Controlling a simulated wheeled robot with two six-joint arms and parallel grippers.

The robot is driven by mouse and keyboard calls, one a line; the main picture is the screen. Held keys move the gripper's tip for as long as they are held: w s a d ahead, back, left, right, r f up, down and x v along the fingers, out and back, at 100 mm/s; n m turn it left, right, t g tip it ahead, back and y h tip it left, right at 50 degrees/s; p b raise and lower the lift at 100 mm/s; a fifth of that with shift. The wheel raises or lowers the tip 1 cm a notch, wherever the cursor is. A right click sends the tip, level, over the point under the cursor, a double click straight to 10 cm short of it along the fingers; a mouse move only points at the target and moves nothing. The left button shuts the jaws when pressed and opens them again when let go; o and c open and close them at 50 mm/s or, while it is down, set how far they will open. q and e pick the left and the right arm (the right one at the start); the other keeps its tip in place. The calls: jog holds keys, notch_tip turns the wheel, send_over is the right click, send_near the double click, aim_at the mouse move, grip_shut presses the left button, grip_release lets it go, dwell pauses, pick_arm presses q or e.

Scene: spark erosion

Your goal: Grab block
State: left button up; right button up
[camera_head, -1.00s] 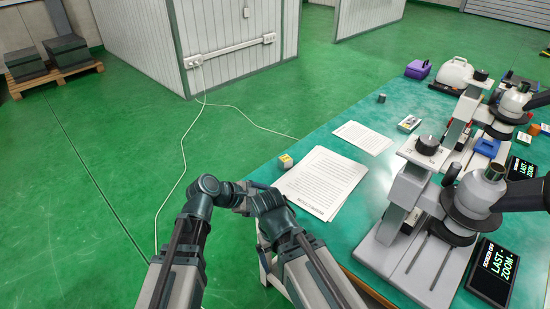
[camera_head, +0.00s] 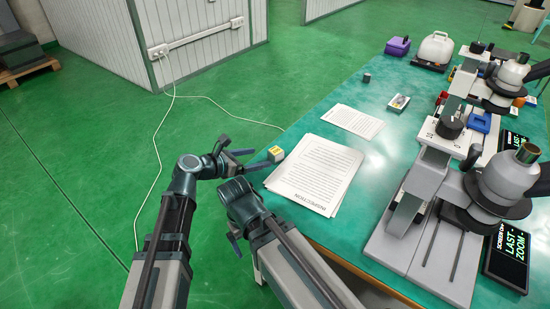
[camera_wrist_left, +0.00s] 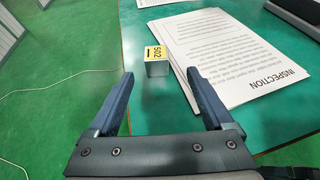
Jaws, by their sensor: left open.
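A small grey block (camera_head: 276,154) with a yellow top label stands on the green table near its left edge, beside the printed sheets. In the left wrist view the block (camera_wrist_left: 156,66) shows "502" on its label, just beyond and between the fingertips. My left gripper (camera_head: 260,159) is open and empty, its fingers pointing at the block from the left, a short gap away. The left wrist view shows the same open gripper (camera_wrist_left: 160,82). My right gripper (camera_head: 234,240) is low by the table's left edge, partly hidden; its jaw state is unclear.
A stack of "INSPECTION" sheets (camera_head: 312,178) lies right of the block, with another sheet (camera_head: 353,121) behind. Microscopes (camera_head: 440,200) fill the table's right side. A small dark block (camera_head: 366,77) stands farther back. A white cable (camera_head: 160,150) runs across the floor.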

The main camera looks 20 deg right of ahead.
aim_at(271, 154)
pick_arm(q)
jog(key=shift+b+x, duration=0.55)
jog(key=shift+x, duration=1.7)
jog(key=b+x, duration=0.1)
jog(key=x, duration=0.1)
jog(key=b+x, duration=0.1)
jog(key=x, duration=0.2)
jog(key=shift+w+a+f, duration=0.1)
jog(key=shift+w, duration=0.25)
jog(key=shift+c, duration=0.4)
grip_shut()
